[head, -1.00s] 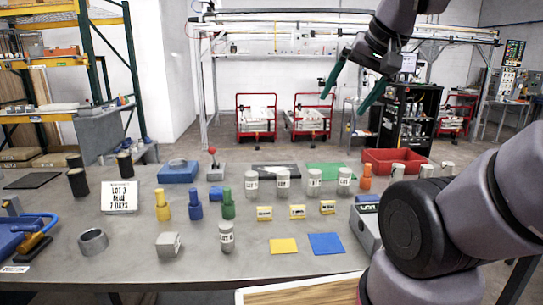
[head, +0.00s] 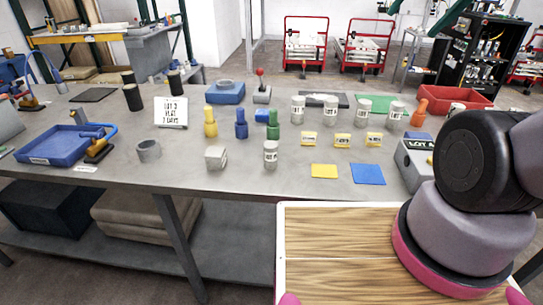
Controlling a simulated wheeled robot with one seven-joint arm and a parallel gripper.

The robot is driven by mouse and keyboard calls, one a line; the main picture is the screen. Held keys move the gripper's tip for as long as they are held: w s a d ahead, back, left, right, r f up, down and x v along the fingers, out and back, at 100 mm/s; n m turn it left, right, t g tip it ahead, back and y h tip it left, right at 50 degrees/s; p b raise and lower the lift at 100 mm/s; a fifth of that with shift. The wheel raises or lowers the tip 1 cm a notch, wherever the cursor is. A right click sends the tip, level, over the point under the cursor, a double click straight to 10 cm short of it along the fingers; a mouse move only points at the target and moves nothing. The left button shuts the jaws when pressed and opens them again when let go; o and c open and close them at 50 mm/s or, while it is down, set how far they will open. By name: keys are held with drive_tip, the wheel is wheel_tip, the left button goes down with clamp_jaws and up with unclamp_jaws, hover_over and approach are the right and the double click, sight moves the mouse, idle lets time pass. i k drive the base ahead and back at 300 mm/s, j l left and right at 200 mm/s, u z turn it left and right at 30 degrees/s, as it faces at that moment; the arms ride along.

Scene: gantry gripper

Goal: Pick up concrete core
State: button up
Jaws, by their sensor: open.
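A grey concrete core (head: 271,155) with a printed label stands upright near the front middle of the grey bench. More labelled grey cores stand upright in a row behind it, among them a left one (head: 298,109) and a right one (head: 396,113). I cannot tell from the labels which core is meant. My gripper (head: 402,20) shows only partly at the top edge, right of centre. Its green fingers are apart with nothing seen between them, and it is well clear of all the cores.
Yellow and blue bottles, small yellow labelled blocks, and flat yellow and blue squares (head: 367,174) lie around. A red tray (head: 447,97) is at the back right. My arm covers the bench's right end.

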sight(270, 148)
drive_tip(key=j, duration=0.6)
drive_tip(key=k+j+z, duration=0.1)
drive_tip(key=j, duration=0.5)
drive_tip(key=k+j, duration=0.15)
drive_tip(key=j, duration=0.45)
drive_tip(key=j+z, duration=0.1)
drive_tip(key=j, duration=0.45)
drive_tip(key=k, duration=0.05)
